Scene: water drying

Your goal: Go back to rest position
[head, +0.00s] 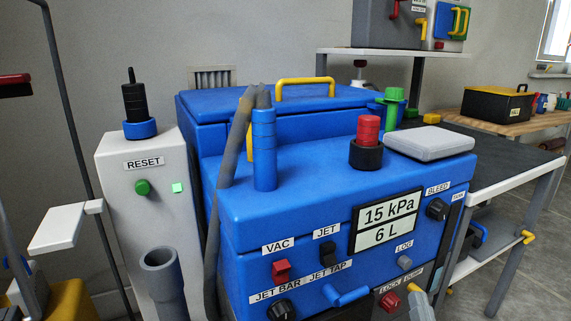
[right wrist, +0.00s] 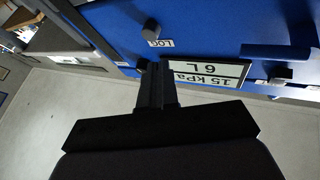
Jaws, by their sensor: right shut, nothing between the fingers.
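My right gripper (right wrist: 155,72) shows in the right wrist view, its dark fingers together with nothing between them. It is in front of the blue machine's front panel, near the display and the LOG label (right wrist: 166,43), in a picture that is upside down. I cannot make the right gripper out clearly in the head view. The blue machine (head: 300,215) fills the middle of the head view, with a display (head: 387,222) reading 15 kPa and 6 L. My left gripper is not in view.
A grey post with a RESET label (head: 143,164) and a green button stands left of the machine. A red knob (head: 368,130), a blue cylinder (head: 264,150) and a grey box (head: 430,142) sit on its top. A dark side table (head: 510,160) stands at right.

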